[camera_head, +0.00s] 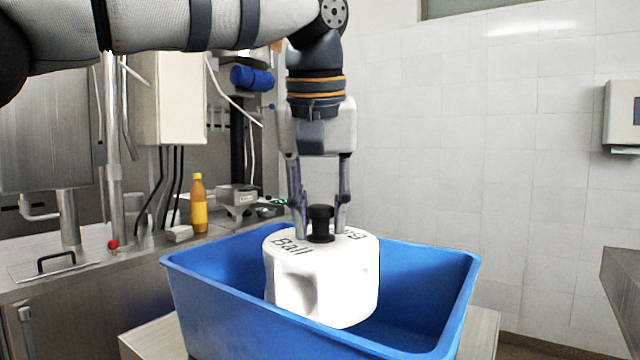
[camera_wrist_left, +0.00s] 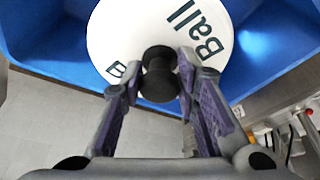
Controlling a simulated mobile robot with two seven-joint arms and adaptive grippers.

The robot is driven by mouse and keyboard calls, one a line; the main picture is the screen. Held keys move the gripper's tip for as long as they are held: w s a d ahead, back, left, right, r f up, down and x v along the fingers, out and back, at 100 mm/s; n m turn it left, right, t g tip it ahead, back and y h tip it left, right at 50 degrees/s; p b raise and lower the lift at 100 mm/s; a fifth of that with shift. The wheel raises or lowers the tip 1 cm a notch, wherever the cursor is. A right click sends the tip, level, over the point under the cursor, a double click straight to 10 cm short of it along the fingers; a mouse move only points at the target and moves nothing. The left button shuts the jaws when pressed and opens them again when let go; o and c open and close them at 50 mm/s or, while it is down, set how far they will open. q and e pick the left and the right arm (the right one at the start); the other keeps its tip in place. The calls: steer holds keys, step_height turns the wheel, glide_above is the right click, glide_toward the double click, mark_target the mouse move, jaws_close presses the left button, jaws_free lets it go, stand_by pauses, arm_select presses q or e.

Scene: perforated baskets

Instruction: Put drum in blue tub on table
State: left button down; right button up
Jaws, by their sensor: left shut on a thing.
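The drum (camera_head: 325,285) is white and round, with black "Ball" lettering and a black knob (camera_head: 320,222) on top. It is upright within the opening of the blue tub (camera_head: 250,318); whether its base touches the tub floor is hidden. My left gripper (camera_head: 321,225) points straight down and is shut on the drum's knob. In the left wrist view the knob (camera_wrist_left: 159,75) sits between the fingers (camera_wrist_left: 160,80), above the white drum lid (camera_wrist_left: 150,22). My right gripper is not in view.
The tub stands on a light table (camera_head: 150,338). A metal counter on the left holds an orange bottle (camera_head: 198,203) and a scale-like device (camera_head: 237,197). A grey surface (camera_head: 622,280) stands at the right edge. Free room shows in the tub right of the drum.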

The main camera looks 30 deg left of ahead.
arm_select(q)
steer(key=shift+f, duration=3.65)
steer(key=c, duration=1.2)
jaws_free()
steer(key=shift+o, duration=0.2)
steer(key=o, duration=0.5)
steer(key=shift+r, duration=4.45)
